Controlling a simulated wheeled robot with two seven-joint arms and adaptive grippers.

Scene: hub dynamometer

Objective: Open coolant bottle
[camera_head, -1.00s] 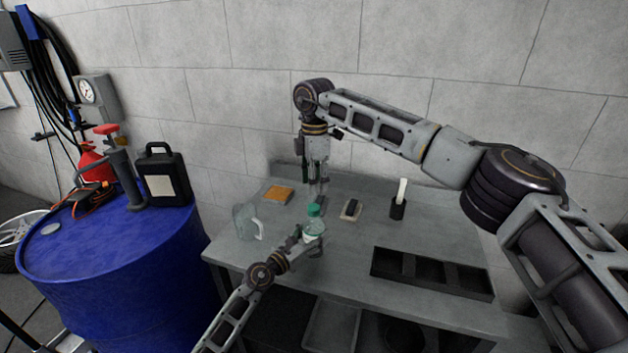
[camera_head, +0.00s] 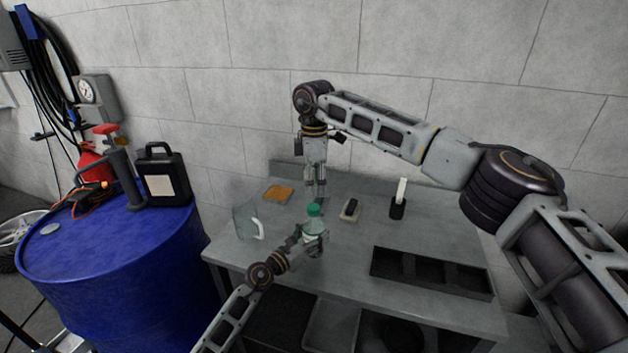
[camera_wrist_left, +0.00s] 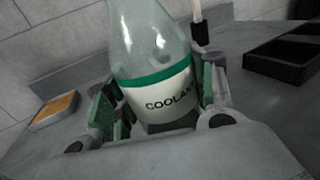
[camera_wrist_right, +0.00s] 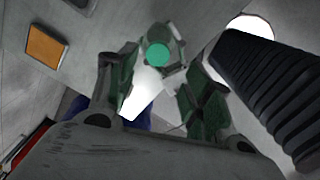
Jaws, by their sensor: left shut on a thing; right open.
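The coolant bottle (camera_head: 313,227) is clear with a green cap (camera_head: 313,210) and a white label with a green band. It stands upright near the table's front edge, its cap on. My left gripper (camera_head: 312,243) is shut around its body; the label and lower body (camera_wrist_left: 160,95) fill the left wrist view between the fingers. My right gripper (camera_head: 317,200) points down just behind and above the cap, open and empty. In the right wrist view the green cap (camera_wrist_right: 159,54) shows beyond the spread fingertips, not between them.
A clear jug (camera_head: 246,224) stands left of the bottle. An orange pad (camera_head: 278,193), a dark brush-like block (camera_head: 350,210) and a holder with a white handle (camera_head: 398,205) lie around. A black divided tray (camera_head: 432,273) is at the right. A blue drum (camera_head: 110,260) stands left.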

